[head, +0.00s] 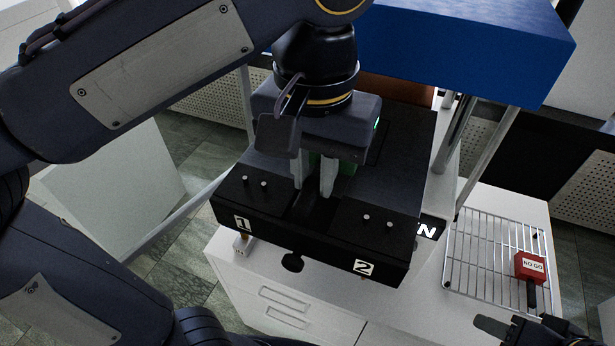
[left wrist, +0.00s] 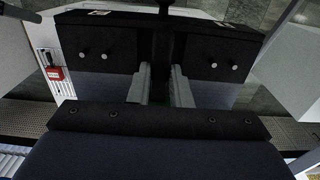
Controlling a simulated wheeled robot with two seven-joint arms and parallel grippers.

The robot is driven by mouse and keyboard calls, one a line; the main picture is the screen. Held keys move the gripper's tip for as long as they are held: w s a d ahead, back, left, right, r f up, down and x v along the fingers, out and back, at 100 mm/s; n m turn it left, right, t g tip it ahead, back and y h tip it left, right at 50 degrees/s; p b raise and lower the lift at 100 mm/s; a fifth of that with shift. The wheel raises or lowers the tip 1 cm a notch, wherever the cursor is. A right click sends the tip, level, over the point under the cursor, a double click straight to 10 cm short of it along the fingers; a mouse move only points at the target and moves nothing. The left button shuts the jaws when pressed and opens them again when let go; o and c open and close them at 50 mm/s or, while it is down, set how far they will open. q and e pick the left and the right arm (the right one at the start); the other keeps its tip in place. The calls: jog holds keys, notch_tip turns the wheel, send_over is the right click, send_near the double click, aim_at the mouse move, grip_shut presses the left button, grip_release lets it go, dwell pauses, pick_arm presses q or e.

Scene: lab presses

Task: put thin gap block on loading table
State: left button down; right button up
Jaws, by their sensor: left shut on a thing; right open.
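My left gripper (head: 313,188) points down into the gap between the two black halves of the press fixture, marked 1 (head: 243,224) and 2 (head: 364,267). It is shut on a green block (head: 348,167), mostly hidden behind the fingers and hand. In the left wrist view, the fingers (left wrist: 158,85) straddle a dark green shape in the same slot. I cannot read a label on it. A red block marked NO GO (head: 529,266) stands on the wire rack at right; it also shows in the left wrist view (left wrist: 55,73). My right gripper (head: 508,328) is open at the bottom right, partly cut off.
The wire rack (head: 490,236) lies on a white cabinet top at right, with free room around the red block. A large blue press head (head: 460,45) overhangs the fixture on metal posts (head: 487,158). A white drawer cabinet (head: 285,288) stands beneath the fixture.

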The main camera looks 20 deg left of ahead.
pick_arm(q)
jog(key=w, duration=0.7)
jog(key=shift+w+d+f, duration=0.15)
jog(key=shift+w+f, duration=0.05)
jog(key=shift+f, duration=0.65)
jog(key=shift+f, duration=0.45)
dwell(0.8)
jog(key=c, duration=1.3)
grip_release()
jog(key=shift+o, duration=0.2)
